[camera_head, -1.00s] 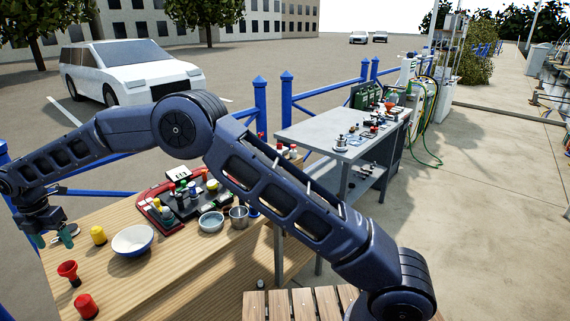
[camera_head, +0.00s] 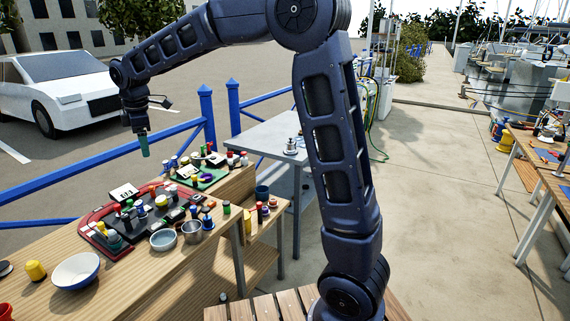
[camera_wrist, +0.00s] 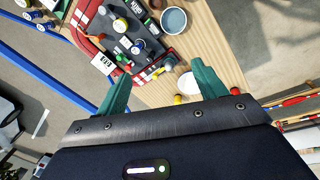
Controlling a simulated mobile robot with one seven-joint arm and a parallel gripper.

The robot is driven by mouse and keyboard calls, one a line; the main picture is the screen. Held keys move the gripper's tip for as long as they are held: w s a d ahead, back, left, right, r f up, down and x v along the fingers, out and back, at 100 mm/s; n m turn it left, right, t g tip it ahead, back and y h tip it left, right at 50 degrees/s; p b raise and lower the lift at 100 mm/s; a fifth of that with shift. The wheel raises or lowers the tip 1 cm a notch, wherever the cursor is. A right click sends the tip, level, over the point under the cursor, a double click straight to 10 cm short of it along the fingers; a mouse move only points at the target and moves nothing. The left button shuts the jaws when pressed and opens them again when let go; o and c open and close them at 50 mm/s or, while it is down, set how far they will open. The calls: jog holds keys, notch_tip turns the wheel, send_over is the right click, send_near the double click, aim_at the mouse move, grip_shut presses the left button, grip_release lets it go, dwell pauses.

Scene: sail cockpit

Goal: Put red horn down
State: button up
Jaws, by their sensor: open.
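A red piece (camera_head: 5,311) is cut off at the bottom left corner of the head view. It looks like the red funnel-shaped thing standing on the wooden table earlier, and I cannot tell for sure whether it is the horn. My gripper (camera_head: 144,151) hangs high above the back edge of the wooden table (camera_head: 150,285), pointing down, well apart from the red piece. In the wrist view, its two green fingers (camera_wrist: 161,70) are spread apart with nothing between them.
A white bowl (camera_head: 76,271) and a yellow bottle (camera_head: 36,271) stand near the table's left end. A red tray (camera_head: 92,222) full of small items, a grey bowl (camera_head: 163,240) and a metal cup (camera_head: 193,231) crowd the middle. A blue railing (camera_head: 208,115) runs behind.

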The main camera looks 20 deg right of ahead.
jog(key=s+d+r+m, duration=0.1)
jog(key=s+d+m, duration=0.15)
jog(key=d, duration=0.75)
jog(key=s+d+r+m+t, duration=0.1)
jog(key=d+m, duration=0.3)
jog(key=d, duration=0.5)
jog(key=s+d+r+m, duration=0.15)
jog(key=d+m, duration=0.25)
jog(key=d, duration=0.6)
jog(key=s+d+f+m+t, duration=0.1)
jog(key=s+d+f+m, duration=0.2)
jog(key=s+d+m, duration=0.2)
jog(key=s+d+f+m+h, duration=0.1)
jog(key=s+d+f+m, duration=0.3)
jog(key=s+d, duration=0.7)
jog(key=shift+s+d+f+m+t, duration=0.15)
jog(key=shift+s+d+m+t, duration=0.2)
jog(key=shift+d+m, duration=0.75)
